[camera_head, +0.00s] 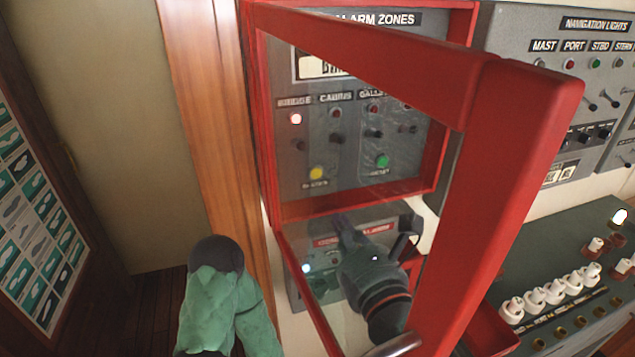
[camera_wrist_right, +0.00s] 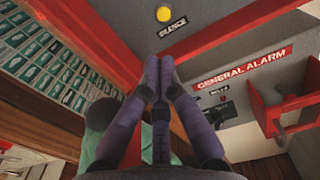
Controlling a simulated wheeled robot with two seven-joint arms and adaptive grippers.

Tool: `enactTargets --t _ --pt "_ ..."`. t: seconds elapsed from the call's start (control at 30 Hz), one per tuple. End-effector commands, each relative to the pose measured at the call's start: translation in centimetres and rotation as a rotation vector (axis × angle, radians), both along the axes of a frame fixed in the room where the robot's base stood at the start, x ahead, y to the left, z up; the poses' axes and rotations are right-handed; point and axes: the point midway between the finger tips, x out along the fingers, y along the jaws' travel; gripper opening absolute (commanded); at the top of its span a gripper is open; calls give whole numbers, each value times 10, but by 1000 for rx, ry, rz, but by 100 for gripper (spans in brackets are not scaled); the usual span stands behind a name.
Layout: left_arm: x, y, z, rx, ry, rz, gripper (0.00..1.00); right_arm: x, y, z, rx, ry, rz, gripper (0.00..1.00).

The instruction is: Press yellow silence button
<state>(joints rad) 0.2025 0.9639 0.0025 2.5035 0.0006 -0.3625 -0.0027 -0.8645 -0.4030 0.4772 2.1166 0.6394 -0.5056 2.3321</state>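The yellow silence button (camera_head: 317,173) sits at the lower left of the grey alarm panel (camera_head: 345,145), above its small label. It also shows at the top of the right wrist view (camera_wrist_right: 164,14). My right gripper (camera_head: 343,222) is below the panel's lower red edge, pointing up, seen in the head view through the door pane. In the right wrist view its fingers (camera_wrist_right: 159,65) come together at the tips with nothing between them. The tips appear below the button, with a visible gap in the picture. My left gripper is not in view.
The red-framed clear door (camera_head: 510,190) stands open toward me. A green button (camera_head: 382,160) is right of the yellow one. The general alarm box (camera_wrist_right: 245,85) with a red bracket is below. A wooden post (camera_head: 205,110) and a green rough-surfaced thing (camera_head: 222,305) stand left.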

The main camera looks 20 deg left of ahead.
Motion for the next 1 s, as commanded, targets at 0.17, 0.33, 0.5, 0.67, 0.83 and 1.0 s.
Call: enactTargets --t 0.17,0.33,0.5,0.67,0.83,1.0 --pt "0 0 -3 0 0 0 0 21 14 -2 -4 1 -1 0" --pt "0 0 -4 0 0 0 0 43 29 -1 -3 1 -1 0" --pt "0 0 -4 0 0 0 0 65 43 -2 -4 1 0 0" --pt "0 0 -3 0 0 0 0 84 56 -1 -3 -1 0 0" --pt "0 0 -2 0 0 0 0 99 66 -1 -1 0 0 0" --pt "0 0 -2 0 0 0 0 107 72 0 -2 -1 1 0"
